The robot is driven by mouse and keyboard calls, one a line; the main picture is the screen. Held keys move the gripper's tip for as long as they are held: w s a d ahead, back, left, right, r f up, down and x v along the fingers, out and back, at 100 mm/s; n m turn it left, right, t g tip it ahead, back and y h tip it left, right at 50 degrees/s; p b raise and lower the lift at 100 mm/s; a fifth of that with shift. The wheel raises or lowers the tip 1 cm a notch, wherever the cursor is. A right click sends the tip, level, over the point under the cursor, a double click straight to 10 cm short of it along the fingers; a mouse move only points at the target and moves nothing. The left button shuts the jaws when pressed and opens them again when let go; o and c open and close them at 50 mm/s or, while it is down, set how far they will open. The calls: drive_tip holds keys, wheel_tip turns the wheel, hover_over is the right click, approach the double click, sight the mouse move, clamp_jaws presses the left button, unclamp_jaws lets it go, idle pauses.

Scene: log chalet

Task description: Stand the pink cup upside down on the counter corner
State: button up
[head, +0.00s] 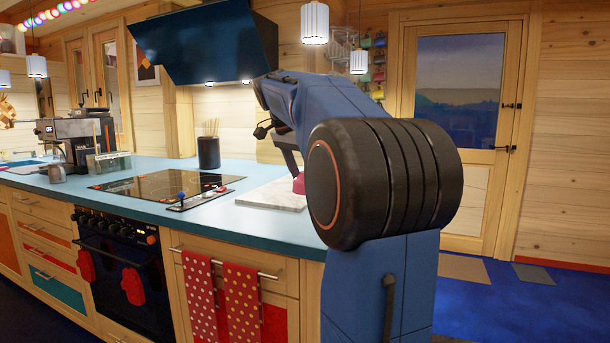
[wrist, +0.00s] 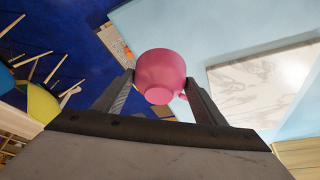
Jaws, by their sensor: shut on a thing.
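In the wrist view the pink cup (wrist: 160,74) is between the two fingers of my gripper (wrist: 160,88), which is shut on it. Its narrower foot faces the camera and its small handle shows at the lower right. The counter also shows in the head view (head: 150,205).
A white marble board (head: 272,196) lies on the counter beside the cup; it also shows in the wrist view (wrist: 265,85). A black hob (head: 165,183), a utensil pot (head: 208,152) and a coffee machine (head: 85,135) stand further left. Chairs (wrist: 38,100) are on the floor side.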

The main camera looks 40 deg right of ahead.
drive_tip(key=shift+f, duration=5.15)
drive_tip(key=o, duration=1.2)
drive_tip(key=v, duration=1.7)
drive_tip(key=shift+r, duration=0.2)
drive_tip(key=shift+a, duration=0.15)
